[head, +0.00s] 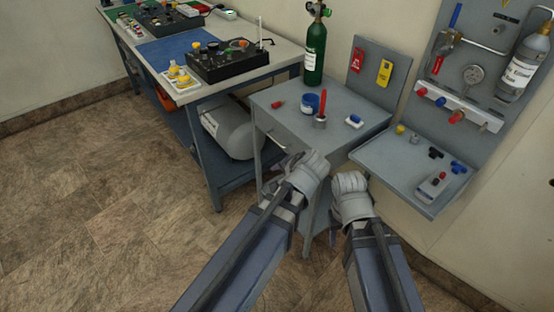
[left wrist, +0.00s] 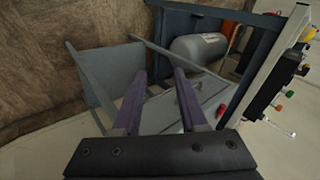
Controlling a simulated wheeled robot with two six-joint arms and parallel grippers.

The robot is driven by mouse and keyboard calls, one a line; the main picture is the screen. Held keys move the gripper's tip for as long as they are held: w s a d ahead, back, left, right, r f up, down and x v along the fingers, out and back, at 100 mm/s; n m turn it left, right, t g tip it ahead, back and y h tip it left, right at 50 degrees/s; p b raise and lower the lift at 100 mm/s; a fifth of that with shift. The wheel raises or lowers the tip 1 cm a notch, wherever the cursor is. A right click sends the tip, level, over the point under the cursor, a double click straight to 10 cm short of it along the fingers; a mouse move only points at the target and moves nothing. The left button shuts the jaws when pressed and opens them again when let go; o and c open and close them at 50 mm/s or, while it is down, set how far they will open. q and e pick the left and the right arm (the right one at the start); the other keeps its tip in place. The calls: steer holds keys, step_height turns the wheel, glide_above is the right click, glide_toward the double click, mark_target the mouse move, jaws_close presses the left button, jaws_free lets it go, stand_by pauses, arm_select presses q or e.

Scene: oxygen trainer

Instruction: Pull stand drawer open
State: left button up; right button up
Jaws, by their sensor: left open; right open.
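The grey stand (head: 335,125) is right of the workbench, with a green cylinder (head: 314,50) at its back corner. A thin pale bar, apparently the drawer handle (head: 275,143), shows on its left-facing front. My left gripper (head: 305,168) is at the stand's near front corner and hides part of that face. In the left wrist view, its two purple fingers (left wrist: 160,85) are spread with nothing clearly between them. Grey stand panels lie beyond them. I cannot tell whether the drawer is fully shut. My right gripper (head: 350,185) is right of the left one, before the stand; its fingertips are hidden.
A blue cup (head: 309,104), a red-handled tool (head: 322,108) and small parts lie on the stand top. The wall shelf (head: 400,172) juts out at right. A grey tank (head: 230,128) lies under the workbench (head: 285,57). Floor at left is clear.

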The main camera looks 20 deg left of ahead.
arm_select(q)
steer(key=w+a+f+m+t+y+b, duration=0.25)
steer(key=w+f+t+b, duration=0.2)
steer(key=w+b, duration=0.4)
steer(key=m+t+b, duration=0.5)
steer(key=m+b, duration=0.1)
steer(key=b, duration=0.4)
glide_toward(276, 141)
steer(key=w, duration=0.2)
steer(key=shift+w+a+f, duration=0.1)
steer(key=shift+a+f, duration=0.2)
steer(key=shift+a, duration=0.15)
arm_select(e)
step_height(276, 141, down, 22)
steer(key=shift+r, duration=0.2)
arm_select(q)
steer(key=x, duration=0.8)
steer(key=shift+b, duration=0.4)
arm_select(e)
steer(key=shift+f, duration=0.3)
arm_select(q)
steer(key=shift+c, duration=0.4)
jaws_close()
